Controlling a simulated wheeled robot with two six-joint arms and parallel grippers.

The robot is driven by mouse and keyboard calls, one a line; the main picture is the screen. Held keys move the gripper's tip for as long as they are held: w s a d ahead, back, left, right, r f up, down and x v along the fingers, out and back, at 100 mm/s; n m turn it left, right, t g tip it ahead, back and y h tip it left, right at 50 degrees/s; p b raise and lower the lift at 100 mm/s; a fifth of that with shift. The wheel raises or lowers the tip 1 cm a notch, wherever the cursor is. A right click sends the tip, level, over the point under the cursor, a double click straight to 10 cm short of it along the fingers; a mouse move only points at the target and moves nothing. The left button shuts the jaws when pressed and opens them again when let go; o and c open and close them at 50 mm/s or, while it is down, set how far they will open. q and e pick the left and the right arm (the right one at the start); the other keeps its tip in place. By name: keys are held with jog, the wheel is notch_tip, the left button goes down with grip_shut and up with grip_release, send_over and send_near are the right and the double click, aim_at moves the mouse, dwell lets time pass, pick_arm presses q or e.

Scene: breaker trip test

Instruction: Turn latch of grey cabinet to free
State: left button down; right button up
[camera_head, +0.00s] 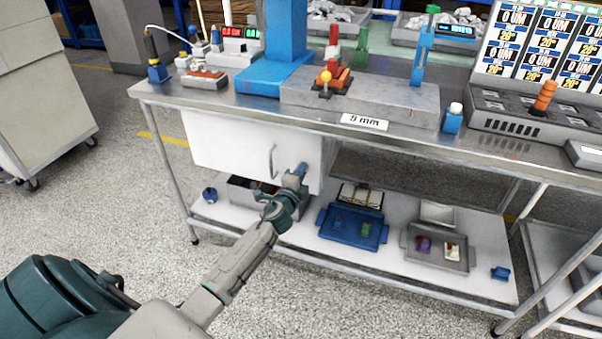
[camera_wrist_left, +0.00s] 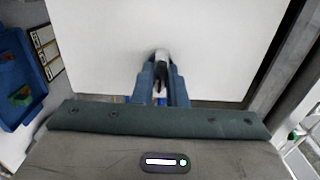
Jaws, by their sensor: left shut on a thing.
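The grey cabinet (camera_head: 228,143) hangs under the workbench top, its pale front door closed, with a curved metal handle (camera_head: 273,161) on it. My left gripper (camera_head: 301,170) is at the right part of the door, right of the handle. In the left wrist view its fingers (camera_wrist_left: 161,84) are shut on a small metallic latch (camera_wrist_left: 162,57) in front of the pale door (camera_wrist_left: 110,40). The fingers hide most of the latch, so its turn angle cannot be told. My right gripper is not in view.
Below the cabinet, a lower shelf holds a grey bin (camera_head: 238,190), a blue tray (camera_head: 327,232) and a grey tray (camera_head: 408,250). The bench top (camera_head: 240,104) above is crowded with devices. A bench leg (camera_head: 166,170) stands left of the cabinet.

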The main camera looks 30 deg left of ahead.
pick_arm(q)
jog(key=c, duration=1.5)
grip_release()
jog(key=shift+o, duration=0.2)
jog(key=v, duration=1)
jog(key=shift+s, duration=0.4)
